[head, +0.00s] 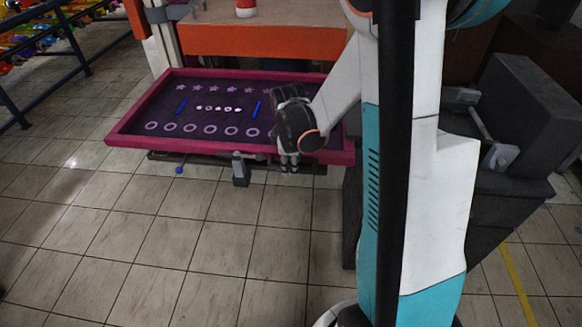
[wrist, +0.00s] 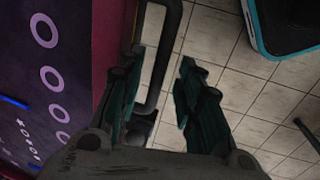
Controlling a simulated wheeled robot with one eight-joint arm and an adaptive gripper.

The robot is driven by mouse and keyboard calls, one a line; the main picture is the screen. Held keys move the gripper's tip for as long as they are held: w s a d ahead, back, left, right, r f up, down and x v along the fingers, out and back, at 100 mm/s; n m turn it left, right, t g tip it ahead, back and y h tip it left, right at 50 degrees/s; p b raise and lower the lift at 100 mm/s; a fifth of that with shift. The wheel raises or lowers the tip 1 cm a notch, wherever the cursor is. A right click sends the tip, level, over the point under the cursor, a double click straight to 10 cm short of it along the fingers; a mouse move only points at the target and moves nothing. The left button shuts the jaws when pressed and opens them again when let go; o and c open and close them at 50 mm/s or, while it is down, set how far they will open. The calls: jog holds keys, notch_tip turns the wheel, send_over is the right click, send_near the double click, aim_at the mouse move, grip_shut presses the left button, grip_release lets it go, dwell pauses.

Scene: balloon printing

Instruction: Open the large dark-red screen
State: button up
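The large screen is in the head view, a tray-like panel with a dark-red to magenta rim (head: 200,147) and a dark purple face printed with rings and stars. In the wrist view its rim (wrist: 103,45) runs down the left side. My gripper (head: 289,163) hangs at the screen's front edge, right of its middle, fingers pointing down. In the wrist view the gripper (wrist: 162,60) is open, its two fingers apart. A black bar (wrist: 170,40), like a handle, runs beside the rim and shows between the fingers. I cannot tell whether they touch it.
A grey bracket (head: 240,170) and a small blue ball (head: 179,170) are below the front rim. An orange panel (head: 265,42) stands behind the screen. Dark grey machinery (head: 530,110) stands at right, a blue railing (head: 75,45) at left. The tiled floor in front is clear.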

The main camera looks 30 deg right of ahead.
jog(key=shift+w+f, duration=0.1)
jog(key=shift+f, duration=0.3)
jog(key=shift+c, duration=0.3)
grip_shut()
jog(key=shift+r, duration=0.15)
